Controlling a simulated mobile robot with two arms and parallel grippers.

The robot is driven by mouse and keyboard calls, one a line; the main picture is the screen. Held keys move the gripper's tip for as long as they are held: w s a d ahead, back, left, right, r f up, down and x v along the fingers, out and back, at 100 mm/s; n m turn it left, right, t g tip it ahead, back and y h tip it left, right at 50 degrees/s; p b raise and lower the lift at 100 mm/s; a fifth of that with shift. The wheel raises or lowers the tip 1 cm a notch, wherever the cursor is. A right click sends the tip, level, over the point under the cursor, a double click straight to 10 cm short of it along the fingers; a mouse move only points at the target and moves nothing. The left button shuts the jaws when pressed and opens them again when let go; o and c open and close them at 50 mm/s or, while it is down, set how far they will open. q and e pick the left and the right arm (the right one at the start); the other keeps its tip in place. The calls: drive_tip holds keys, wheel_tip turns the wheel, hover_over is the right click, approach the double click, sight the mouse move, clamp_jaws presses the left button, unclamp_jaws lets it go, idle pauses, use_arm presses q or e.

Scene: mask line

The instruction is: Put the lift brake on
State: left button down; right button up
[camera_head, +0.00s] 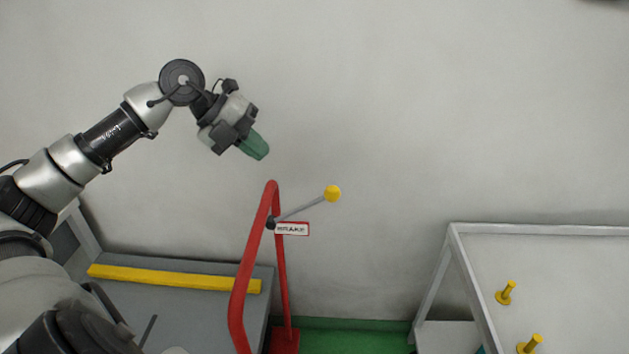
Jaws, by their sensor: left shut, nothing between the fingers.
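The brake lever is a thin grey rod with a yellow ball knob (333,193) at its end. It slants up to the right from a dark pivot on a red tubular frame (241,285). A small white label reading "BRAKE" (292,229) with a red border sits by the pivot. My left gripper (258,149), with green fingers, is shut and empty. In the picture it is above and left of the knob, apart from it. My right gripper does not show.
A grey platform with a yellow bar (175,279) lies behind the red frame at left. A pale-framed table (570,270) with yellow pegs (507,292) stands at right. Green floor (350,335) shows between them. The wall above the knob is bare.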

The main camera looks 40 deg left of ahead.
use_arm(q)
drive_tip(key=p, duration=0.3)
approach(326, 190)
drive_tip(key=x, duration=0.2)
drive_tip(key=p+x, duration=0.1)
drive_tip(key=x, duration=0.1)
drive_tip(key=p+x, duration=0.1)
drive_tip(key=x, duration=0.1)
drive_tip(key=shift+a+f, duration=0.2)
drive_tip(key=shift+f, duration=0.2)
drive_tip(key=shift+w+d+f+p, duration=0.25)
drive_tip(key=shift+f+p, duration=0.05)
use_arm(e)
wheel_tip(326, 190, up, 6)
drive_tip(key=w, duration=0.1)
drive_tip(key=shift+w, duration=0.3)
use_arm(q)
drive_tip(key=shift+d, duration=0.1)
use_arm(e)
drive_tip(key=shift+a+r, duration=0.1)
